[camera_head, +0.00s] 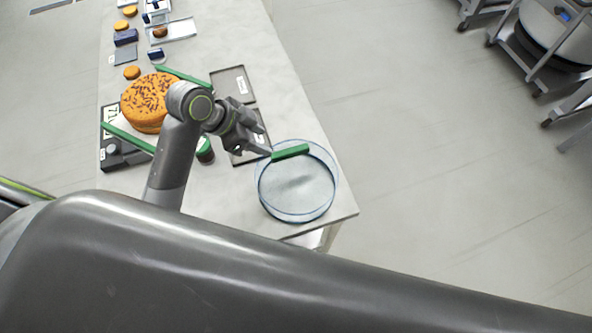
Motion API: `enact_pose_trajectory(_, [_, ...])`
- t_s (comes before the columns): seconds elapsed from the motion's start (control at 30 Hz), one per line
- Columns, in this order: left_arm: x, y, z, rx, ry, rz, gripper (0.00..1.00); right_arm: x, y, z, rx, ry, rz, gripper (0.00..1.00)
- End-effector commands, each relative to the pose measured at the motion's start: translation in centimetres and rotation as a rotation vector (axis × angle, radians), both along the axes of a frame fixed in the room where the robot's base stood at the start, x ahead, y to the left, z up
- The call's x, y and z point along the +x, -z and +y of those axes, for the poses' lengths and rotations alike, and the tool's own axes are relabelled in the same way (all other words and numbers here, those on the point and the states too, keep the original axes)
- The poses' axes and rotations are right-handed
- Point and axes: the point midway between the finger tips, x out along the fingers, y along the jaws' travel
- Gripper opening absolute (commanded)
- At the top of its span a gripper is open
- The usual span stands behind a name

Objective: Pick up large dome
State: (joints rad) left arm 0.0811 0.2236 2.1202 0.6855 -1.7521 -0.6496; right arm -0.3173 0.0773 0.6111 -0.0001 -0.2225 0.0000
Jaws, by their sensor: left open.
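The large dome (297,192) is a clear, round cover with a bluish rim and a green bar handle (290,152). It stands at the near right corner of the table. My left gripper (262,146) is open, with its fingertips close to the left end of the green handle. Whether they touch it I cannot tell. My right gripper is not in view.
A large orange-brown cake (147,101) with dark flecks sits left of my left arm, on a dark scale (116,153), with green bars beside it. Dark trays (233,85) lie behind the gripper. Small cakes and blue items line the far table. Open floor lies right.

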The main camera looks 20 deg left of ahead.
Motion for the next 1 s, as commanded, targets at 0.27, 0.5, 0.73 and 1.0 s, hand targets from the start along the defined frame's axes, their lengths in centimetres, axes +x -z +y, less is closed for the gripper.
enact_pose_trajectory(0.27, [1.3,3.4,-2.0,-0.003,-0.002,0.003,0.44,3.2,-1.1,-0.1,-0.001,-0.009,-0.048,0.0])
enact_pose_trajectory(0.5, [1.7,4.3,-2.6,-0.002,-0.001,0.002,0.44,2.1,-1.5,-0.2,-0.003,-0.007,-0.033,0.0])
enact_pose_trajectory(0.73, [2.8,5.8,-4.5,-0.002,0.0,0.004,0.44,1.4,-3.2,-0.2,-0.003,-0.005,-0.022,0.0])
enact_pose_trajectory(1.0, [3.5,7.9,-5.3,0.0,0.0,0.0,0.44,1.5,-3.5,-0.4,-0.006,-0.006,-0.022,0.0])
